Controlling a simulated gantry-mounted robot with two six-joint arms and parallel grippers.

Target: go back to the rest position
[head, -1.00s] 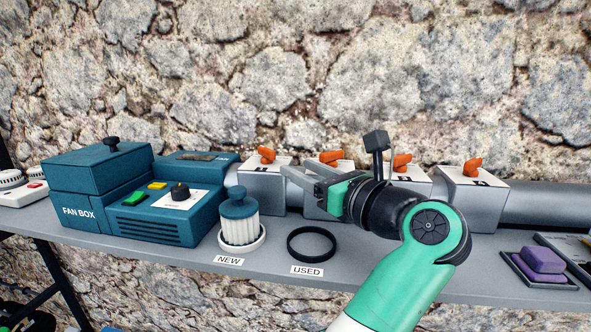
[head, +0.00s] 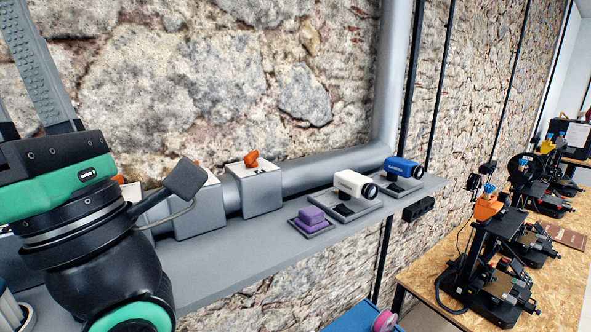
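In the head view my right gripper (head: 22,95) fills the left foreground, close to the camera, with its fingers pointing up. The two fingers stand apart with stone wall visible between them, and nothing shows in them. The fingertips run out of the picture at the top left. The black and green wrist hides part of the grey shelf (head: 240,255) behind it. My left gripper is not in view.
Grey boxes with orange knobs (head: 252,159) stand on the shelf along a grey pipe. A purple block (head: 312,216), a white camera-like device (head: 352,186) and a blue one (head: 402,168) sit farther right. Printers (head: 492,270) stand on a wooden table (head: 425,270) at the right.

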